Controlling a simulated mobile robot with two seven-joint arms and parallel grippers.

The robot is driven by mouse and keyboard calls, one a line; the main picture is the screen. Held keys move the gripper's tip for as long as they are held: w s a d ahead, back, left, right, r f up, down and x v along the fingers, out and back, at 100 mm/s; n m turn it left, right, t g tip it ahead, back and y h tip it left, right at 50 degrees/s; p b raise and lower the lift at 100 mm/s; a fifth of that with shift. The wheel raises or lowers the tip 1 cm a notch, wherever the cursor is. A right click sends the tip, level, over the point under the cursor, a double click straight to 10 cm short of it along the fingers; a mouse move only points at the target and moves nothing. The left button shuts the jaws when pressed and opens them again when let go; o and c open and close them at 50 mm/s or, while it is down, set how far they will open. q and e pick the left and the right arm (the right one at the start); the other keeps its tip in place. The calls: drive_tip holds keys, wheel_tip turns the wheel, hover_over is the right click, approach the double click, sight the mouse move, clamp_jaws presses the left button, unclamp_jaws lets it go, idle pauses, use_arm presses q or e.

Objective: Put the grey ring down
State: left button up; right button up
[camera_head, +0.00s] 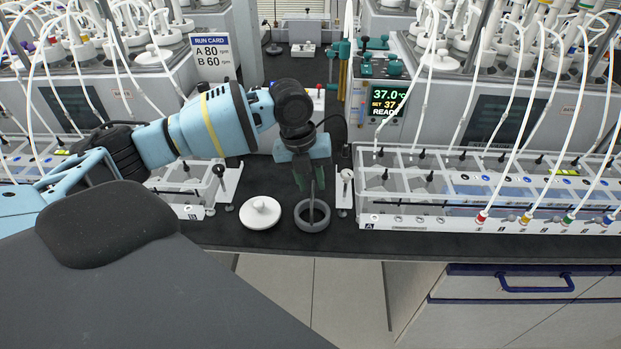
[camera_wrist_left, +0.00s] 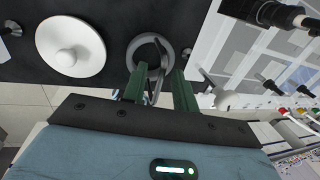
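The grey ring (camera_head: 312,228) lies flat on the dark bench top, near its front edge, with a thin upright handle rising from it. It also shows in the wrist view (camera_wrist_left: 132,50), beyond my fingertips. My left gripper (camera_head: 309,183) is above the ring, pointing down. In the wrist view its two green fingers (camera_wrist_left: 160,84) stand apart, with the ring's handle between them and a visible gap beside it. My right gripper is in neither view.
A white knobbed lid (camera_head: 260,213) lies just left of the ring. Clear racks with tubing stand on both sides, the right rack (camera_head: 420,222) close by. The bench's front edge is near, with a blue-handled drawer (camera_head: 535,283) below at the right.

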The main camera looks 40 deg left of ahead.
use_arm(q)
wheel_tip(320, 180, up, 12)
drive_tip(key=s+a, duration=0.1)
drive_tip(key=a, duration=0.1)
drive_tip(key=shift+p, duration=0.3)
drive_tip(key=shift+d+f, duration=0.1)
idle(0.4)
